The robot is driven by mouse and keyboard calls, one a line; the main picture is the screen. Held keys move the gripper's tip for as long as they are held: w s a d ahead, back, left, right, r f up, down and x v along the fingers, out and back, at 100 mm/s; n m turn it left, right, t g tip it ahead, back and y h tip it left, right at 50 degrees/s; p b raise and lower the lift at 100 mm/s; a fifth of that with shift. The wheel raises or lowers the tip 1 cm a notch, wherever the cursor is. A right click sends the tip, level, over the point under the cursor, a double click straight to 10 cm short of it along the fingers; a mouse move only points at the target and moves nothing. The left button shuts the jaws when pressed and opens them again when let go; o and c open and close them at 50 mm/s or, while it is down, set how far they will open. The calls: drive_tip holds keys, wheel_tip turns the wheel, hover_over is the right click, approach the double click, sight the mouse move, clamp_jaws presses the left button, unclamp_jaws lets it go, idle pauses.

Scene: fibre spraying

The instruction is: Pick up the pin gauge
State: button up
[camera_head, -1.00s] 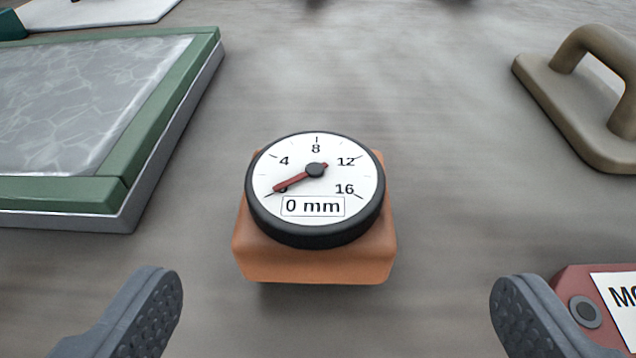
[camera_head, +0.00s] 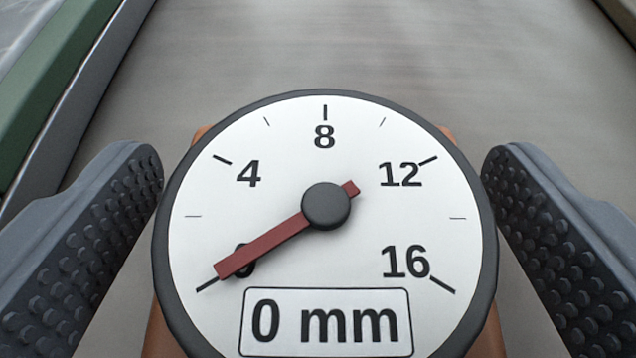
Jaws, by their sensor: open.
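The pin gauge (camera_head: 300,170) fills the middle of the view. It has a round white dial with a black rim, a red needle at 0, and a box reading "0 mm". Parts of its orange-brown body (camera_head: 165,335) show behind the dial. My gripper (camera_head: 322,185) is open, with one dark studded finger on each side of the gauge. The fingertips are very close to the dial's rim. I cannot tell whether they touch it. The lower part of the gauge is cut off by the frame.
A green-edged tray with a grey metal side (camera_head: 85,85) runs along the left. The grey surface (camera_head: 370,45) beyond the gauge is clear. A brownish edge of something shows at the top right corner.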

drive_tip(key=c, duration=1.2)
drive_tip(key=shift+r, duration=0.15)
